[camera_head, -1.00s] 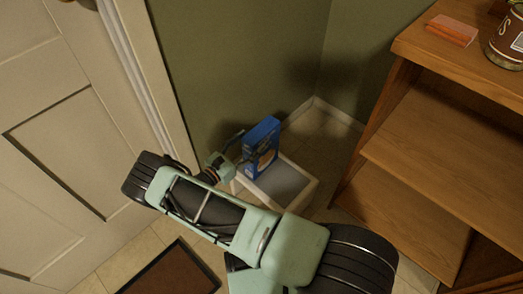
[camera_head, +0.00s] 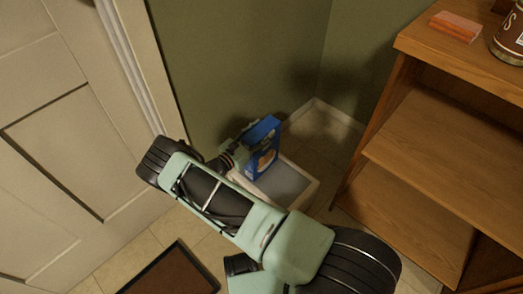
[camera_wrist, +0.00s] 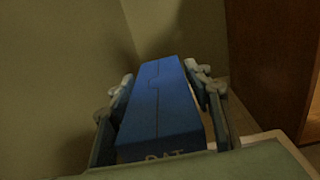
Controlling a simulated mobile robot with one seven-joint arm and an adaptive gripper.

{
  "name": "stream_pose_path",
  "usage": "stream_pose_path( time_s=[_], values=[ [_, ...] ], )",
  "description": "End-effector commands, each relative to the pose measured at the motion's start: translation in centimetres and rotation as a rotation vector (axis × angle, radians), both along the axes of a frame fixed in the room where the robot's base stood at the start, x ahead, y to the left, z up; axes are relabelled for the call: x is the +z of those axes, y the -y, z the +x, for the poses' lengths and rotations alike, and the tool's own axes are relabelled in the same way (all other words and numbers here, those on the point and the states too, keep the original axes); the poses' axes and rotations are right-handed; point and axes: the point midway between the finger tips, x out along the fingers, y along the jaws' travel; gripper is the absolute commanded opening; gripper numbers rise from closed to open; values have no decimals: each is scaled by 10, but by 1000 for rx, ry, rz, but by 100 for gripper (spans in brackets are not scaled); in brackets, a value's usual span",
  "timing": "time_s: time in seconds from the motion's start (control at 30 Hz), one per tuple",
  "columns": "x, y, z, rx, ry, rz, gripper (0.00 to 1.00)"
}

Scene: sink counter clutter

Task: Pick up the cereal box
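The cereal box (camera_head: 264,146) is blue and stands upright at the back of a low, pale-rimmed tray or bin on the floor, by the green wall. In the wrist view the box (camera_wrist: 160,105) fills the middle, its narrow top side facing me, with part of some lettering at the lower edge. My gripper (camera_wrist: 160,78) is open, with one finger on each side of the box. Narrow gaps seem to show along both sides, though contact at the tips is hard to tell. In the head view my gripper (camera_head: 238,143) is at the box's left side, partly hidden.
The low tray or bin (camera_head: 312,188) has a grey surface, bare in front of the box. A wooden shelf unit (camera_head: 430,150) stands to the right, with an orange block (camera_head: 455,27) and a jar (camera_head: 511,42) on top. A white door (camera_head: 60,130) is left; a brown mat (camera_head: 170,272) lies in front.

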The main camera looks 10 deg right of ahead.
Motion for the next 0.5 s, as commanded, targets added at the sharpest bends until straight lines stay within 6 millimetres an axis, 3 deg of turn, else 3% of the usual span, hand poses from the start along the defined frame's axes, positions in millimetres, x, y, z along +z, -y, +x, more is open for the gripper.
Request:
stream_pose_path(
  time_s=[0.07, 0.37, 0.5],
  values=[
    [0, 0, 0, 0, 0, 0, 35],
    [0, 0, 0, 0, 0, 0, 2],
    [0, 0, 0, 0, 0, 0, 0]
  ],
)
